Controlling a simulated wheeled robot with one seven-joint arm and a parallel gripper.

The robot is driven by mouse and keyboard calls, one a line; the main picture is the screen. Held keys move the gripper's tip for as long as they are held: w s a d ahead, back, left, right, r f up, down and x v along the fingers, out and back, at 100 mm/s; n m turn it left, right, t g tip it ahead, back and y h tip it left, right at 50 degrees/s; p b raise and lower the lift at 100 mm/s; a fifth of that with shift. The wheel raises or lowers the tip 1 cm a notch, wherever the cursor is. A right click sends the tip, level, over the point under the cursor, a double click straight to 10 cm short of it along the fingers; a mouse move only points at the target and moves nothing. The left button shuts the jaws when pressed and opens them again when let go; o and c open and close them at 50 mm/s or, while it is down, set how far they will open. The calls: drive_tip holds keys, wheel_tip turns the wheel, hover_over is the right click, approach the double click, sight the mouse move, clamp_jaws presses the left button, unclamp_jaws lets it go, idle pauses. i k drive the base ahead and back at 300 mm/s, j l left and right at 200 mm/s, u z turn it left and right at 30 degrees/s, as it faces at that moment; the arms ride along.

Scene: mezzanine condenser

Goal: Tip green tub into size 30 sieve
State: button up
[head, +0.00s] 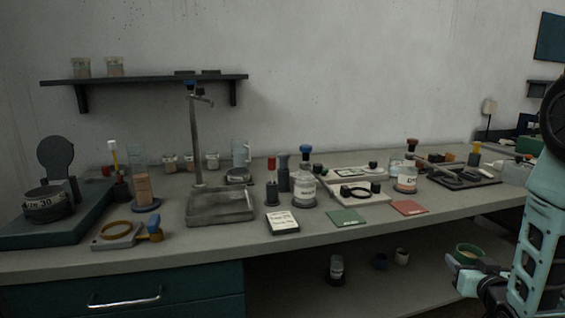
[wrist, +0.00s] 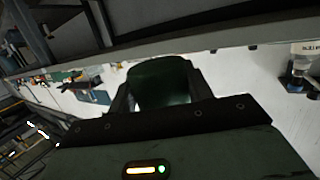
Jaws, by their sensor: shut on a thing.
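The green tub (head: 470,251) is held in my gripper (head: 466,266) at the lower right of the head view, in front of the bench's edge. It looks roughly upright, with something yellowish inside. In the wrist view the dark green tub (wrist: 160,82) sits between the two fingers of my gripper (wrist: 162,95). The sieve (head: 46,203), a dark round ring marked 30, stands on a dark teal base at the far left of the bench, far from my gripper. A round dark lid or disc (head: 56,157) stands up behind it.
A yellow ring on a pale block (head: 116,234) and a metal tray with a tall stand (head: 221,205) lie right of the sieve. Bottles, a label card (head: 282,222), and green (head: 347,217) and red (head: 408,208) mats line the bench. A wall shelf (head: 150,80) hangs above.

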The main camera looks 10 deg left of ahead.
sight(46, 197)
drive_tip(key=u, duration=1.1)
